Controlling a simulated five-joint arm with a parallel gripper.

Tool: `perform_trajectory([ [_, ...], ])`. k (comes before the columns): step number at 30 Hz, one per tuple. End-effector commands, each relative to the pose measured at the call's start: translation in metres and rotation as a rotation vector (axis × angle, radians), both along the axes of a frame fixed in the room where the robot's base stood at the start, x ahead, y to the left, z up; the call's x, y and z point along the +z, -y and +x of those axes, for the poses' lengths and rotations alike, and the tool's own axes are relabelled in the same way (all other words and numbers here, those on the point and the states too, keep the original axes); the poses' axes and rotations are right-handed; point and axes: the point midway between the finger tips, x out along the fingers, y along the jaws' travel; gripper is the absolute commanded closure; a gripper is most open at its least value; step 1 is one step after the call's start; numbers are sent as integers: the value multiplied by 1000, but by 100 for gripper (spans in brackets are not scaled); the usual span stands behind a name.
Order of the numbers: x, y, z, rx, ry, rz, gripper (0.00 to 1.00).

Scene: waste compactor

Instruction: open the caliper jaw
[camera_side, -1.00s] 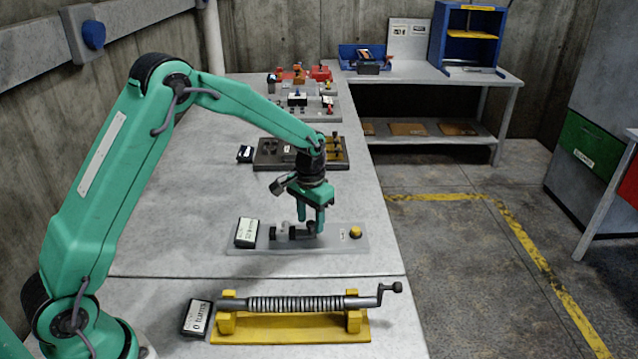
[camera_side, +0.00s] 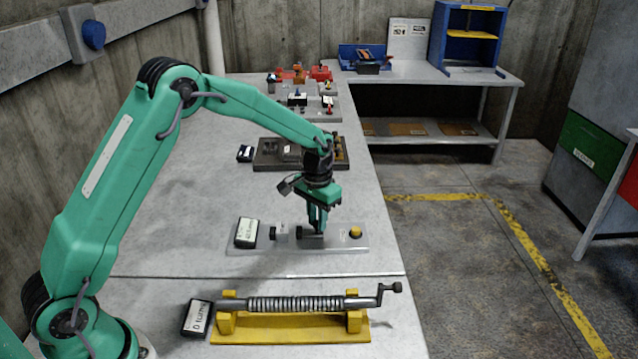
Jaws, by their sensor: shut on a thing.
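The caliper (camera_side: 282,232) sits on a grey plate (camera_side: 275,248) on the bench, with a light fixed block at its left. Its dark sliding jaw (camera_side: 311,242) stands to the right of that block, with a gap between them. My gripper (camera_side: 317,230) points down over the plate and is shut on the sliding jaw. The fingers partly hide the jaw. A small display (camera_side: 247,232) stands at the plate's left end; its text is too small to read surely. A yellow button (camera_side: 355,232) is at the right end.
A yellow stand (camera_side: 290,328) with a ribbed screw and crank lies in front. A dark fixture (camera_side: 275,154) stands behind the plate, with more small fixtures (camera_side: 298,100) farther back. The bench's left part is clear.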

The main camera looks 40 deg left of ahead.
Motion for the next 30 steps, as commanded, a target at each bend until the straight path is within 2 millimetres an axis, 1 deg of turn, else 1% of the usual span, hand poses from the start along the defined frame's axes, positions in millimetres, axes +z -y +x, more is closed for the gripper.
perform_trajectory([
  [1, 1, 0, 1, 0, 2, 0, 100],
  [2, 1, 0, 1, 0, 3, 0, 75],
  [3, 1, 0, 1, 0, 3, 0, 67],
  [5, 1, 0, 0, 0, 2, 0, 57],
  [14, 1, 0, 0, 0, 1, 0, 57],
  [19, 8, 0, 0, 0, 2, 0, 57],
  [23, 19, 0, 1, 0, 4, 0, 57],
  [30, 51, 0, 1, 0, 5, 0, 57],
])
